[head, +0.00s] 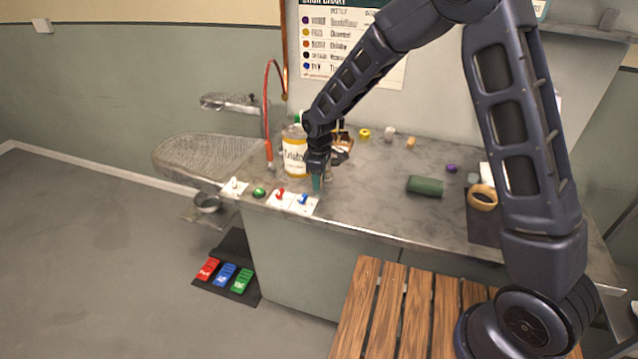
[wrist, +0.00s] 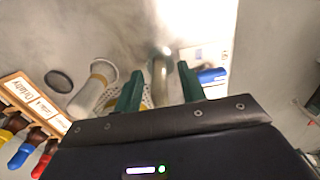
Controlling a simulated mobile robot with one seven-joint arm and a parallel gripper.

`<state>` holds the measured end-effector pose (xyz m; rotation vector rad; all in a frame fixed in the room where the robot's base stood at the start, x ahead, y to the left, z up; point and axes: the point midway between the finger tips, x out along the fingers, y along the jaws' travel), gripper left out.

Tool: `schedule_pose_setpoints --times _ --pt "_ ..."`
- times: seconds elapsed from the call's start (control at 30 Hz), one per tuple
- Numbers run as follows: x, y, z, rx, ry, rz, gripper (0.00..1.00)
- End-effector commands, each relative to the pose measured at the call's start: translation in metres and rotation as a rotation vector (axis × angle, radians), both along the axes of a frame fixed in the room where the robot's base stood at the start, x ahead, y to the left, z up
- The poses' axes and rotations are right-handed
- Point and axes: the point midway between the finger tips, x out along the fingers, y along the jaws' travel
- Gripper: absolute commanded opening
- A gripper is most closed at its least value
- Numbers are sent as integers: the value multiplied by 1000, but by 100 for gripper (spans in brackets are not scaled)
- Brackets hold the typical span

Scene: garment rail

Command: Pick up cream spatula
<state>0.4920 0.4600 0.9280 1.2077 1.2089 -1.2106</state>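My gripper (head: 318,182) points down over the counter, just right of a labelled jar. In the wrist view its two green fingers (wrist: 162,78) are apart. A narrow pale upright thing (wrist: 160,68) stands in the gap between them, with space visible on both sides. It may be the cream spatula, but its shape is too foreshortened to be sure. In the head view a small pale thing (head: 329,173) shows close beside the gripper, mostly hidden by it.
The jar (head: 294,158) stands close left of my gripper. A wooden holder (wrist: 28,100) with coloured handles is at the wrist view's left. Red (head: 280,196) and blue (head: 303,200) switches line the front edge. A green roll (head: 425,186) lies right; counter between is clear.

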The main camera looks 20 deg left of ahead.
Motion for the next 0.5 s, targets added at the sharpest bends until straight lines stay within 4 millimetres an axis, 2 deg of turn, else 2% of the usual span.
schedule_pose_setpoints --times 0.23,0.4,0.43,0.5 --pt "0 0 -1 1 -1 0 38" --pt "0 0 -1 1 -1 0 5" --pt "0 0 -1 1 -1 0 0" --pt "0 0 -1 1 -1 0 0"
